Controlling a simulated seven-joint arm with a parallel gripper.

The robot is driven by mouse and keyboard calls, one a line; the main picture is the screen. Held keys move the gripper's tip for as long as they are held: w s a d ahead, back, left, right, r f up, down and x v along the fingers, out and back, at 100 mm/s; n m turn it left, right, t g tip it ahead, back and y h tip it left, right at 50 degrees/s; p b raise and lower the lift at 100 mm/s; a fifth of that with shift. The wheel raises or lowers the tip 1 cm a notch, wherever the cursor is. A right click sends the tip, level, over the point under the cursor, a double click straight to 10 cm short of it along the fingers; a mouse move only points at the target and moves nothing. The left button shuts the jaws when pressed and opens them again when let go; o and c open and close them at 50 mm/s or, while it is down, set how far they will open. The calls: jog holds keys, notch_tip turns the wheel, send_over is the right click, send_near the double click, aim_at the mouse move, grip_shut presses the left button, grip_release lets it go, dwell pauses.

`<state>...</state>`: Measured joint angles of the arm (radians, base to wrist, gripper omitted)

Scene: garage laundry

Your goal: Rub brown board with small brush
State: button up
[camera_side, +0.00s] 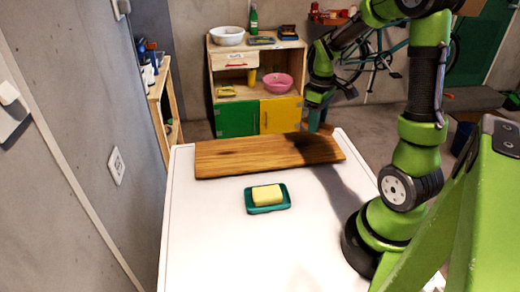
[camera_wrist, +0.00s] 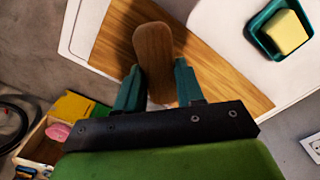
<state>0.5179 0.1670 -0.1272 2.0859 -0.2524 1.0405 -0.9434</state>
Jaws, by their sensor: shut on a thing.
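The brown board (camera_side: 235,158) lies flat on the white table, toward its far edge; it also shows in the wrist view (camera_wrist: 215,68). My gripper (camera_side: 316,120) is above the far right part of the board, pointing down. In the wrist view my gripper (camera_wrist: 158,82) has its teal fingers shut on the small brush (camera_wrist: 153,50), whose rounded wooden back faces the camera. The bristles are hidden, and I cannot tell whether the brush touches the board. In the side view the brush is hard to make out.
A teal dish (camera_side: 251,207) with a yellow sponge or soap block (camera_side: 267,194) sits on the white table (camera_side: 225,250) in front of the board. The table's front is otherwise clear. Beyond the far edge stands a wooden cabinet (camera_side: 229,75) with a pink bowl (camera_side: 276,83).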

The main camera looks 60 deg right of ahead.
jog(key=shift+f, duration=3.1)
jog(key=shift+w+d+f, duration=0.3)
jog(key=shift+w+f, duration=0.05)
jog(key=shift+f, duration=0.2)
jog(key=shift+w+d, duration=2.4)
jog(key=shift+d, duration=0.05)
jog(key=shift+w, duration=0.3)
jog(key=shift+w+a, duration=0.25)
jog(key=shift+a, duration=0.35)
jog(key=shift+s+a, duration=2.7)
jog(key=shift+w+a, duration=0.45)
jog(key=shift+a, duration=0.1)
jog(key=shift+w+d, duration=2.9)
jog(key=shift+w, duration=0.05)
jog(key=shift+w+a, duration=0.5)
jog(key=shift+a, duration=0.15)
jog(key=shift+s+a, duration=2.7)
jog(key=shift+s, duration=0.1)
jog(key=shift+s+a+r, duration=0.1)
jog(key=shift+r, duration=0.05)
notch_tip(320, 180, up, 8)
